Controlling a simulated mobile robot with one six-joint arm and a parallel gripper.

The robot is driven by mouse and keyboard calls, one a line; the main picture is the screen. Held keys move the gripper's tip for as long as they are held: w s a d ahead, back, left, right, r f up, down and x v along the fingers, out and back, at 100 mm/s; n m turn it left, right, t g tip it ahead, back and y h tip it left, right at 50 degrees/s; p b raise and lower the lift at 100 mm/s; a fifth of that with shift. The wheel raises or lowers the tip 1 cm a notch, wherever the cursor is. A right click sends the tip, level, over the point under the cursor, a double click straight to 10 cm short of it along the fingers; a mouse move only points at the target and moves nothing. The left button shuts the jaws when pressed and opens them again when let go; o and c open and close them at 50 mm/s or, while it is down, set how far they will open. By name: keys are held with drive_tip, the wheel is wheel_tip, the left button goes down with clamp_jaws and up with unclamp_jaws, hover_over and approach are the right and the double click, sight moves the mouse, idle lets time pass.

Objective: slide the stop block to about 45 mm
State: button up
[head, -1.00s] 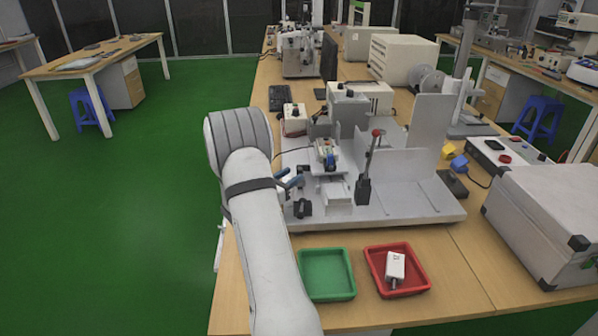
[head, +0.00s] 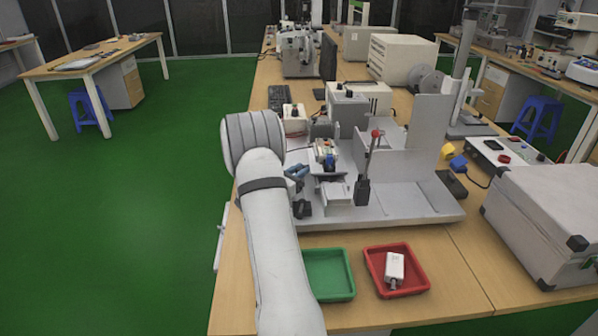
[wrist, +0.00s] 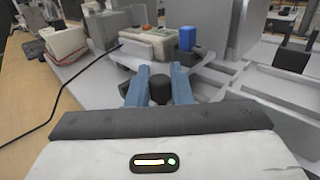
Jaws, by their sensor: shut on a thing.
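My gripper (wrist: 160,90) has blue fingers closed on a small black knob (wrist: 159,86) in the wrist view. In the head view my gripper (head: 296,173) is at the left side of the grey fixture (head: 400,205), partly hidden by my arm. The knob looks like a handle of the stop block, but the block's body is hidden and I cannot be sure. Just beyond the fingers is a small pale device (wrist: 150,42) with a blue block (wrist: 187,39). No millimetre scale is readable.
An upright lever with a red ball (head: 376,133) stands right of the fixture's middle. A green tray (head: 327,295) is empty and a red tray (head: 426,285) holds a white part (head: 394,268) near the front edge. A large grey case (head: 545,215) is at the right.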

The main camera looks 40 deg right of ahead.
clamp_jaws()
drive_tip(key=shift+w+d+f+b, duration=0.1)
drive_tip(key=shift+w+d+b, duration=0.35)
drive_tip(key=shift+b, duration=0.2)
drive_tip(key=o, duration=0.6)
unclamp_jaws()
drive_tip(key=shift+o, duration=0.2)
drive_tip(key=shift+a, duration=0.15)
